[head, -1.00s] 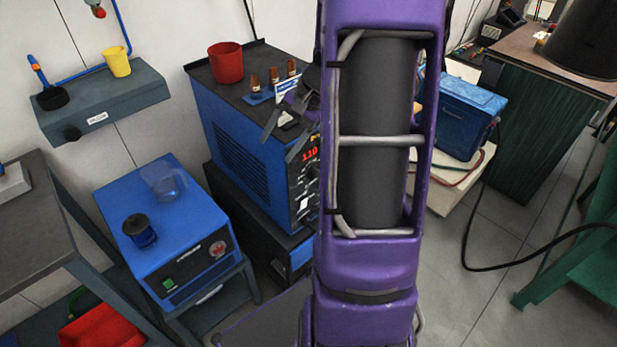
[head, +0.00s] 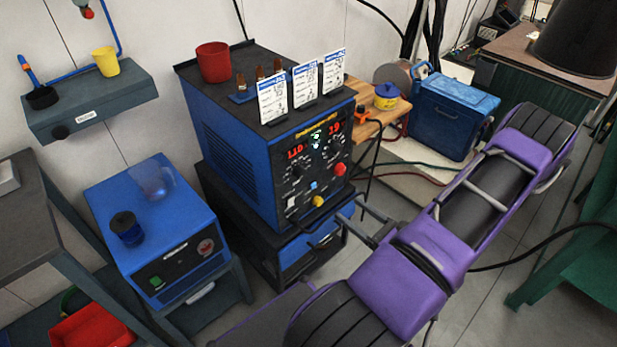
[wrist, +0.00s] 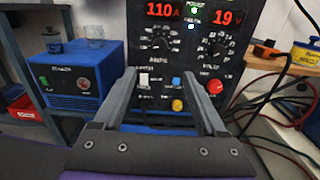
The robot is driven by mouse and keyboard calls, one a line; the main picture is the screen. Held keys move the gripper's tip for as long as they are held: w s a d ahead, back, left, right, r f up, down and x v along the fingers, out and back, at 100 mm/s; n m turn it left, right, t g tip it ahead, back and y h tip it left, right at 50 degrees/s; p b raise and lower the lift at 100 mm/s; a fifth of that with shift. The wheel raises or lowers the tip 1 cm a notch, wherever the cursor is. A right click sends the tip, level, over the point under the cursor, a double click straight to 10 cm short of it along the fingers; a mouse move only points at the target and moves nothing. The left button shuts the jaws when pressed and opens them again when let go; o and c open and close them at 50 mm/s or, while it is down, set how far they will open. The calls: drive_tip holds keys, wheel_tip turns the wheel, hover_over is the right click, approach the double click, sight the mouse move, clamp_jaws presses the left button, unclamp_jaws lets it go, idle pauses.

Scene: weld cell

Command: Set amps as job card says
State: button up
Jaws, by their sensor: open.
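The blue welder (head: 233,150) has a black front panel with red readouts. In the wrist view the amps readout (wrist: 162,9) shows 110 and the volts readout (wrist: 228,18) shows 19. The amps knob (wrist: 158,47) sits under the left readout, the volts knob (wrist: 216,48) under the right. Three job cards, left (head: 272,99), middle (head: 305,85) and right (head: 334,70), stand on the welder's top; their small text is not legible. My gripper (wrist: 160,78) is open and empty, in front of the lower panel and below the knobs, touching neither.
The panel also has a red button (wrist: 215,86), a yellow knob (wrist: 178,105), a blue button and a white switch. A red cup (head: 213,62) and small brown bottles stand on the welder. A blue cooler (head: 452,115) and cables lie to the right. A blue unit (head: 160,235) stands left.

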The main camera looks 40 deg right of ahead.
sight(303, 174)
drive_tip(key=w, duration=0.5)
drive_tip(key=w+a, duration=0.1)
drive_tip(key=w, duration=1.1)
drive_tip(key=shift+w+a, duration=0.15)
drive_tip(key=shift+a, duration=0.05)
clamp_jaws()
